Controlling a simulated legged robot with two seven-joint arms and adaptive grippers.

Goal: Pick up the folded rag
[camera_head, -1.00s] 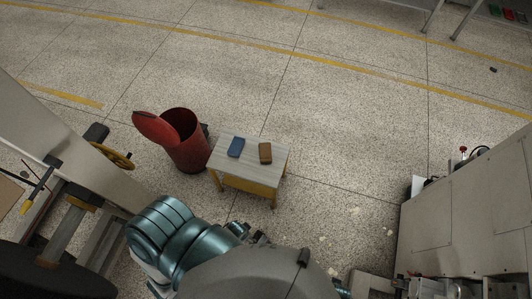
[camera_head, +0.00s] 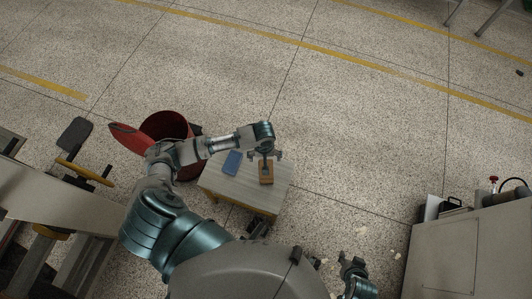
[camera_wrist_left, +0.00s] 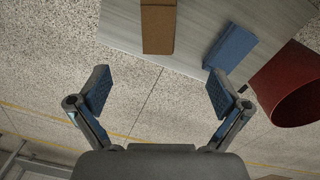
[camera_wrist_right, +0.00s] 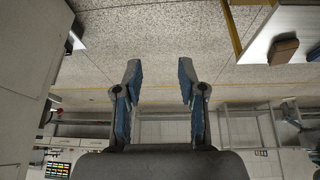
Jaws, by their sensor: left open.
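A brown, block-like folded piece (camera_head: 266,174) and a flat blue one (camera_head: 232,162) lie side by side on a small light-topped table (camera_head: 225,186). I cannot tell which is the rag. My left gripper (camera_head: 265,157) is over the table at the brown piece, partly covering it. In the left wrist view the left gripper (camera_wrist_left: 158,88) is open and empty, with the brown piece (camera_wrist_left: 158,28) ahead and the blue piece (camera_wrist_left: 232,46) right of it. My right gripper (camera_head: 352,266) is low at the right, away from the table; its wrist view shows it (camera_wrist_right: 160,75) open and empty.
A red bin (camera_head: 165,125) with its lid open stands just left of the table; it also shows in the left wrist view (camera_wrist_left: 289,85). A grey cabinet (camera_head: 455,255) stands at the lower right. The floor beyond and right of the table is clear.

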